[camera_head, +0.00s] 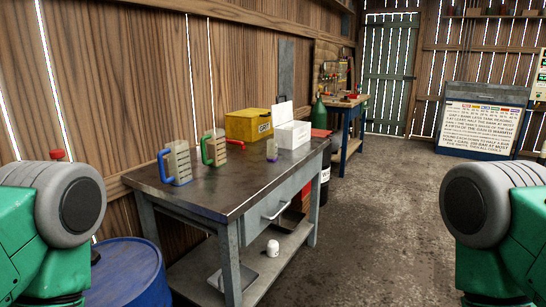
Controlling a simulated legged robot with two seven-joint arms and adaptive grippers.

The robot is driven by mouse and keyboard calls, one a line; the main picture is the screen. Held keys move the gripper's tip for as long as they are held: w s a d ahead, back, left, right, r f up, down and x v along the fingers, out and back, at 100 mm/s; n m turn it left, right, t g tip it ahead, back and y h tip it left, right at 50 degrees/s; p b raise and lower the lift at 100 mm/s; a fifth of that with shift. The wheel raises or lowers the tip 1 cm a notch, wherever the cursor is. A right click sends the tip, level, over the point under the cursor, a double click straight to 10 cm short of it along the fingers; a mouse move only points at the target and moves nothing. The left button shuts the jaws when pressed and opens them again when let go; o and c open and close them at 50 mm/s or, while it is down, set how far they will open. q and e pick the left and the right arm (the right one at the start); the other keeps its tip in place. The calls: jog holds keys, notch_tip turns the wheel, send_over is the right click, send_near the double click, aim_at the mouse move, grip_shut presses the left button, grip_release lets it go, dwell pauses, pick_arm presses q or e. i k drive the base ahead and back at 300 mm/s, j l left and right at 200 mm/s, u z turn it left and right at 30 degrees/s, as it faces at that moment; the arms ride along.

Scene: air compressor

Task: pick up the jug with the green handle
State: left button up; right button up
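The jug with the green handle (214,148) stands upright on the dark workbench top (225,189). Its green handle is on its left side. A second jug with a blue handle (176,163) stands nearer, to its left. Both jugs have pale, see-through-looking bodies. Green and grey parts of my two arms show at the left and right edges of the picture, well apart from the jugs. Neither gripper is in view.
A yellow box (247,125), an open white box (293,133) and a small clear container (272,150) stand farther along the bench. A blue barrel (128,275) is at the near left. The floor (385,230) right of the bench is clear.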

aim_at(215, 138)
jog(key=i+u, duration=0.1)
jog(key=u, duration=0.2)
jog(key=i+l+u, duration=0.1)
jog(key=u, duration=0.25)
jog(key=i+l+u, duration=0.3)
jog(key=l, duration=0.4)
jog(key=i+l+u, duration=0.35)
jog(key=l, duration=0.4)
jog(key=i+l+u, duration=0.15)
jog(key=l, duration=0.25)
